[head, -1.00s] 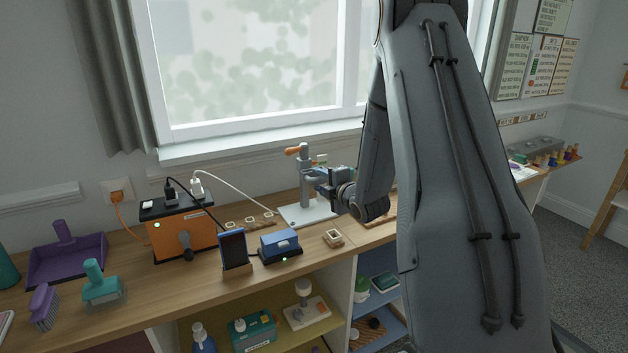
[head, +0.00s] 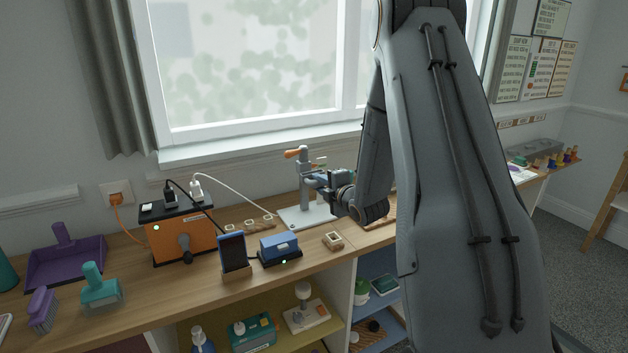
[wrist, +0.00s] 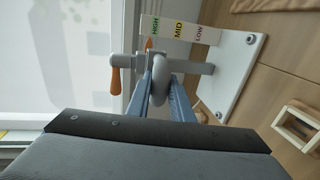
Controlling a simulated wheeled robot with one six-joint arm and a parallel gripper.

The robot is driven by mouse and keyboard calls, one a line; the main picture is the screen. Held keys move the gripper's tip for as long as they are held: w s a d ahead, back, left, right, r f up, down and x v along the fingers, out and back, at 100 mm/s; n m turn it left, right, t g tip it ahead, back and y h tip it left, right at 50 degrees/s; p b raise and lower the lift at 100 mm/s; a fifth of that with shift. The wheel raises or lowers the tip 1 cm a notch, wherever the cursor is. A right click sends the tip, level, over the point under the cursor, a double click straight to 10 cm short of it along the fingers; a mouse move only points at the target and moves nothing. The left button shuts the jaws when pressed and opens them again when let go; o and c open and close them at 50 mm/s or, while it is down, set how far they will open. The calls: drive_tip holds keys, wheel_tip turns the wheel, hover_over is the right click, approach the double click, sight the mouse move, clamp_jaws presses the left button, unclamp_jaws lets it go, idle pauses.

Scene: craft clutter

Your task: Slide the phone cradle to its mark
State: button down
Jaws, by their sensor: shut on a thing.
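A stand with a white base plate (head: 314,216) and a grey upright post (head: 304,170) is at the back of the bench, below the window. My gripper (wrist: 161,88) is at this post in the wrist view, its blue fingers shut on a rounded grey part (wrist: 160,76) of the sliding piece, which I take for the phone cradle. An orange pointer (wrist: 149,43) is by HIGH on the scale board (wrist: 180,29), marked HIGH, MID, LOW. An orange-handled lever (wrist: 115,80) is beside it. My fingers partly hide the held part.
A phone (head: 233,251) stands in a wooden holder in front, beside a blue device (head: 278,244). An orange power box (head: 182,238) with cables is to the left. A small wooden frame (head: 333,241) lies right of the blue device. The window is close behind the stand.

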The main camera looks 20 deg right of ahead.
drive_tip(key=shift+f+b, duration=0.3)
drive_tip(key=shift+f, duration=0.1)
drive_tip(key=c, duration=1.5)
unclamp_jaws()
drive_tip(key=shift+s, duration=0.1)
drive_tip(key=shift+c, duration=0.3)
drive_tip(key=s+r+p, duration=0.1)
drive_tip(key=s+p, duration=0.1)
drive_tip(key=s, duration=0.4)
drive_tip(key=shift+s+r, duration=0.2)
drive_tip(key=shift+s, duration=0.15)
